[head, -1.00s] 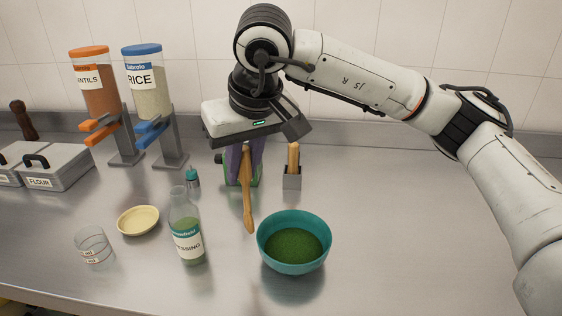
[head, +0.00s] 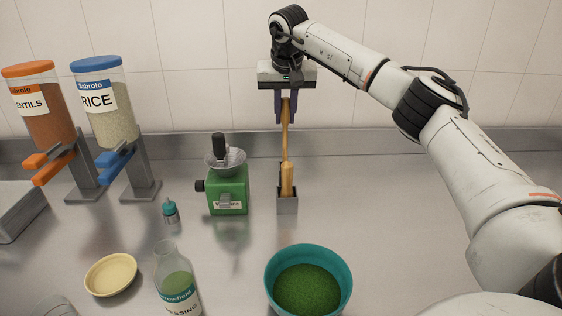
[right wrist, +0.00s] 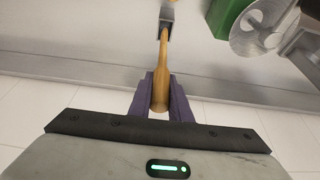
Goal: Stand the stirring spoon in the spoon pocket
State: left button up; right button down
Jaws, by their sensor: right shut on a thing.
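The wooden stirring spoon (head: 285,138) hangs nearly upright from my right gripper (head: 286,119), whose purple fingers are shut on its upper end. In the right wrist view, the spoon (right wrist: 162,68) runs from between the fingers (right wrist: 160,78) toward the pocket. The spoon pocket (head: 287,207) is a small grey open-topped box on the counter, below the gripper. My left gripper is out of view.
A green grinder (head: 228,192) stands just left of the pocket. A teal bowl (head: 342,287) of green contents is in front, with a dressing bottle (head: 177,284) and yellow dish (head: 111,275) to its left. The counter right of the pocket is clear.

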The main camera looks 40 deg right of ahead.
aim_at(287, 106)
notch_tip(287, 106, down, 8)
jog(key=shift+s+r, duration=0.1)
jog(key=shift+r, duration=0.15)
jog(key=shift+f, duration=0.1)
jog(key=c, duration=1.6)
grip_release()
jog(key=shift+c, duration=0.2)
jog(key=v, duration=1.2)
